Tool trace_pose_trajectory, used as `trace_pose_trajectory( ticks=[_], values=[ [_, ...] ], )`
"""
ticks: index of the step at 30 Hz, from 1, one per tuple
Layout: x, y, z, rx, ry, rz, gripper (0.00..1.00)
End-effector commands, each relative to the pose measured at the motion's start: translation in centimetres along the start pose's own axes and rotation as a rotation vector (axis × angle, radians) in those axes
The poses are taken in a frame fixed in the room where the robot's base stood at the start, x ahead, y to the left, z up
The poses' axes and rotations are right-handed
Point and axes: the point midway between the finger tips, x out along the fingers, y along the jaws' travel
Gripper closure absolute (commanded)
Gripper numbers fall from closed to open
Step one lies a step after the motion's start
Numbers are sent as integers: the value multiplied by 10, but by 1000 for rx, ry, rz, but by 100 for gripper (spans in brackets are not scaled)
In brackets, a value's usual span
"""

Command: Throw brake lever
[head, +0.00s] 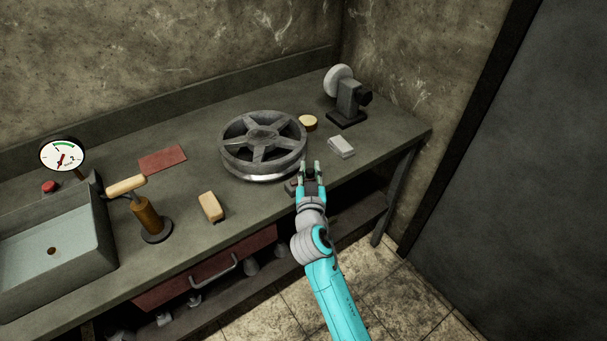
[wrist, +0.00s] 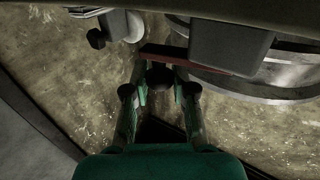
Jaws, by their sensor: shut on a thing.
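The brake lever appears in the wrist view as a dark red bar (wrist: 190,61) with a round dark knob (wrist: 158,77) at its end. The bar runs to a dark grey block (wrist: 228,42) on the right. My gripper (wrist: 159,88) has its two fingers on either side of the knob and is shut on it. In the head view my gripper (head: 310,170) is at the bench's front edge, just in front of the spoked metal wheel (head: 258,172). There the lever is mostly hidden by the gripper, and its exact angle cannot be told.
On the bench (head: 190,215) are a small grinder (head: 347,100), a pale block (head: 341,147), a round tan piece (head: 308,123), a wooden block (head: 211,206), a red mat (head: 162,159) and a wooden-handled tool (head: 148,217). A basin (head: 50,250) and dial gauge (head: 62,154) are at left.

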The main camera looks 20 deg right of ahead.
Motion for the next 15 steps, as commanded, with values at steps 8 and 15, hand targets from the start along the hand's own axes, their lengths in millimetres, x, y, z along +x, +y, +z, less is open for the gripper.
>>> trace_pose_trajectory(
  ticks=[8, 15],
  values=[
    [-2, 2, 1, 0, -1, 41, 100],
    [-4, 1, 2, -2, -6, 79, 100]
  ],
)
